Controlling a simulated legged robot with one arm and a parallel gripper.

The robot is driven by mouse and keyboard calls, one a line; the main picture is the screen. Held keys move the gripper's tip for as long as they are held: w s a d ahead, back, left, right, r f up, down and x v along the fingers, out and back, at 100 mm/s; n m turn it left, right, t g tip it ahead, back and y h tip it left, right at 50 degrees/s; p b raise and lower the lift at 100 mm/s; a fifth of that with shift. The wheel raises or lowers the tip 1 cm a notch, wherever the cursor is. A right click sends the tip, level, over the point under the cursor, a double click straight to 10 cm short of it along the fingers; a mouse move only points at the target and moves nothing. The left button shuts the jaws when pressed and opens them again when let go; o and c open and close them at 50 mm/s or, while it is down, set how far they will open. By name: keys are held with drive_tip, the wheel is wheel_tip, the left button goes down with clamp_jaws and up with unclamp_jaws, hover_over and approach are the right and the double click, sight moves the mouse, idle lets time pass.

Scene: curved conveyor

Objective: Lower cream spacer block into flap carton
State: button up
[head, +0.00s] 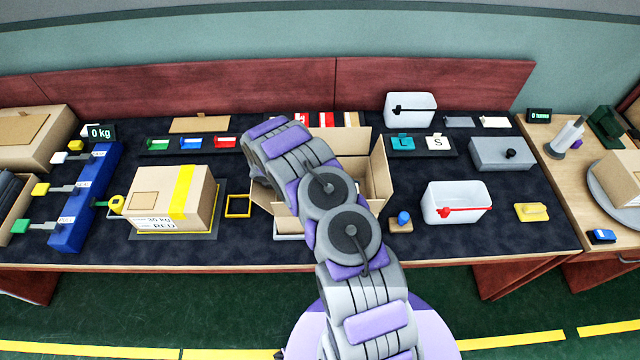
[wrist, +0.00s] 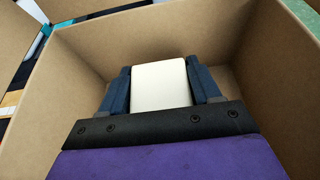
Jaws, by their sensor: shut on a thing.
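The flap carton (head: 379,171) stands open on the dark bench mat, with its flaps spread outward. My arm crosses in front of it in the head view and hides much of its inside. In the wrist view the brown carton walls (wrist: 241,70) surround my gripper (wrist: 161,92). The jaws are shut on the cream spacer block (wrist: 160,83), one dark finger on each side. The block is inside the carton walls. I cannot tell whether its lower end touches the carton floor.
A taped carton (head: 160,200) sits left of the flap carton. A white bin with a red latch (head: 456,202), a blue-knobbed block (head: 402,222) and a yellow block (head: 531,212) are to the right. Coloured trays (head: 190,143) lie behind.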

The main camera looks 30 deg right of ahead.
drive_tip(key=shift+f+b, duration=0.4)
drive_tip(key=shift+f, duration=0.75)
idle(0.5)
drive_tip(key=o, duration=1.1)
